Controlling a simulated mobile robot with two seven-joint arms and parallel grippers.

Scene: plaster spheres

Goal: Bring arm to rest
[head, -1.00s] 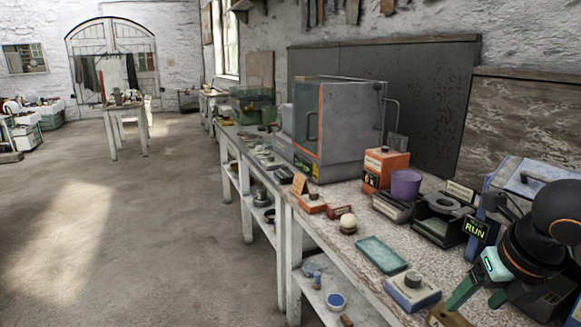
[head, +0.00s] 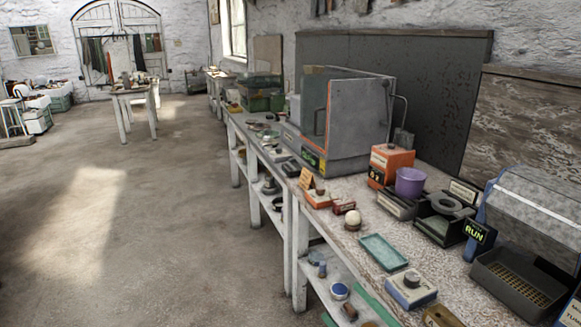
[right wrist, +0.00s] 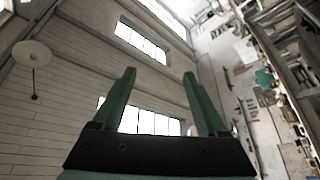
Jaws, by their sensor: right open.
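That view looks up at the wall, windows and ceiling. The rest of my right arm is out of the head view. My left gripper is in neither view.
The long bench (head: 335,235) bears a teal tray (head: 384,252), a pale sphere (head: 353,217) on a small stand, a purple cup (head: 410,181) and a blue-sided machine (head: 530,215) marked RUN. Its lower shelf (head: 320,285) holds small items. Open floor (head: 150,240) lies left.

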